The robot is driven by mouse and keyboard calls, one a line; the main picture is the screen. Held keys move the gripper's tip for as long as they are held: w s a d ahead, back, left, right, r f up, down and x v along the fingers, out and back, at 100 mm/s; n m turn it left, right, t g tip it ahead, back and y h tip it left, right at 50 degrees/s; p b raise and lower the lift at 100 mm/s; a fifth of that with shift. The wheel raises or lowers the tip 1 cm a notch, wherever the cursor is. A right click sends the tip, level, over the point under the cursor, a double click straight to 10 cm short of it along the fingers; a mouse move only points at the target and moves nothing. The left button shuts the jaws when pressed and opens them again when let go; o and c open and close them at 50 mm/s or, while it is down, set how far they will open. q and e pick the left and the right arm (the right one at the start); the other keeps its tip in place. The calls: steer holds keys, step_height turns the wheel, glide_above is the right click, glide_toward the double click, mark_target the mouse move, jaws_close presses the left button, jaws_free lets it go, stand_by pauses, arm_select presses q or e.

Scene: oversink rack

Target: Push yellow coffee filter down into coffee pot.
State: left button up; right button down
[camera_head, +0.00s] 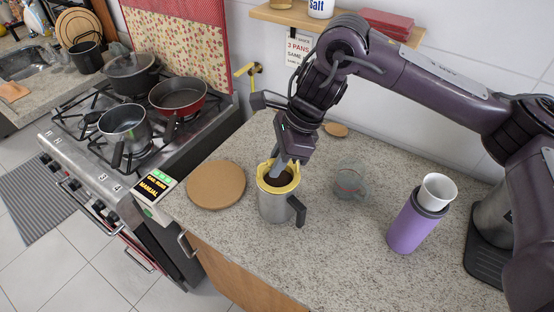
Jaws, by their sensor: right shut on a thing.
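The coffee pot (273,207) is a metal pot with a black handle, standing upright on the speckled counter in the head view. The yellow coffee filter (265,185) sits at its mouth, with its rim above the pot and dark brown contents inside. My right gripper (286,161) reaches down from above and its fingers are shut at the filter's back right rim. The fingertips partly cover that side of the rim. How deep the filter sits inside the pot is hidden by the pot wall. My left gripper is not in view.
A round cork mat (216,185) lies left of the pot. A clear glass cup (350,184) stands to the right, and a purple tumbler (414,224) with a white cup (437,191) stands farther right. A stove with pans (178,95) is at left. The front counter is clear.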

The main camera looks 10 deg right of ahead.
steer(key=shift+f+b, duration=0.3)
steer(key=shift+f, duration=0.1)
steer(key=c, duration=1.3)
jaws_free()
steer(key=shift+c, duration=0.2)
steer(key=shift+o, duration=0.4)
steer(key=o, duration=0.5)
steer(key=shift+r, duration=0.15)
steer(key=shift+r+p, duration=3.2)
steer(key=shift+r, duration=0.25)
steer(key=shift+f, duration=0.1)
